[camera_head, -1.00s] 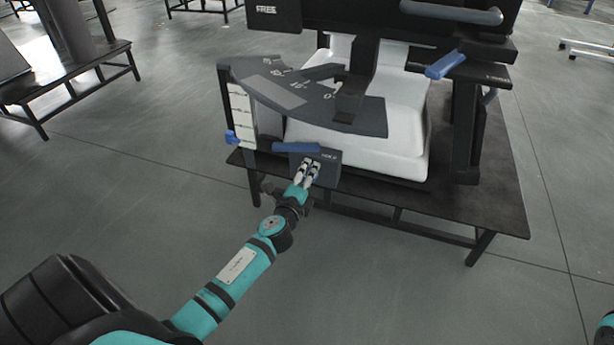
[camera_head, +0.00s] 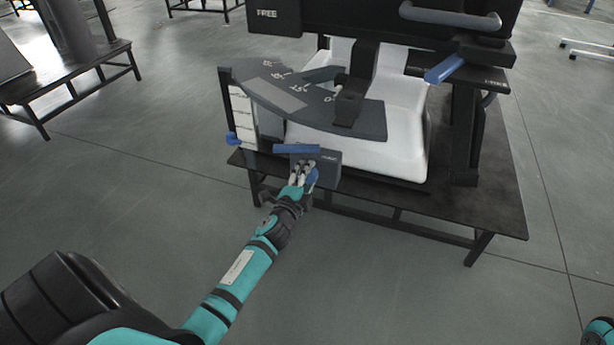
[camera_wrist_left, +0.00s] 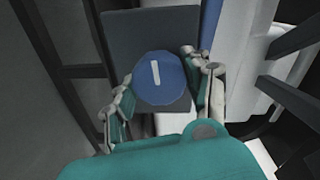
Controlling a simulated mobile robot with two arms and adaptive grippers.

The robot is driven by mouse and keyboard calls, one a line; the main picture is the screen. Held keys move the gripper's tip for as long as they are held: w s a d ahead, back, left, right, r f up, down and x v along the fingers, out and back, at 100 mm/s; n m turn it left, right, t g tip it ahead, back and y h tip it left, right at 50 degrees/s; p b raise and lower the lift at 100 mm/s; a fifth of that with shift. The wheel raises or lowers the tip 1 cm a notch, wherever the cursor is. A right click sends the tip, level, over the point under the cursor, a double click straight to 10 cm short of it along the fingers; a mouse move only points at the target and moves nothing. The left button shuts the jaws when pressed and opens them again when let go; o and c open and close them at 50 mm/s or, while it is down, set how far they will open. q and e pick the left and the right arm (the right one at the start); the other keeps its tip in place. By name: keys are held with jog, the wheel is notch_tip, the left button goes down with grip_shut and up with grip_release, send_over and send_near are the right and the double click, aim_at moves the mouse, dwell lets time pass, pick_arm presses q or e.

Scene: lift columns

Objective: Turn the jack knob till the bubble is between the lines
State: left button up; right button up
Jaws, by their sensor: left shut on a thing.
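A round blue knob (camera_wrist_left: 158,78) with a white line on its face shows in the left wrist view, on a dark box (camera_wrist_left: 118,38). In the head view the box (camera_head: 330,166) is at the table's front edge, and the knob (camera_head: 313,177) is partly hidden by the fingers. My left gripper (camera_head: 303,170) is shut on the knob, one finger on each side, as the left wrist view (camera_wrist_left: 160,72) also shows. The white line is nearly upright in that view, tilted slightly. I cannot make out a bubble or its lines.
A dark scale plate (camera_head: 365,119) with a black pointer arm (camera_head: 350,102) stands above a white padded body (camera_head: 405,150). A white marked strip (camera_head: 242,115) stands at its left, and a blue bar (camera_head: 296,148) lies just above the box. The floor in front is clear.

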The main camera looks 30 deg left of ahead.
pick_arm(q)
jog(key=shift+f, duration=0.15)
jog(key=o, duration=1.1)
jog(key=shift+o, duration=0.2)
jog(key=shift+s, duration=0.1)
jog(key=v, duration=1.2)
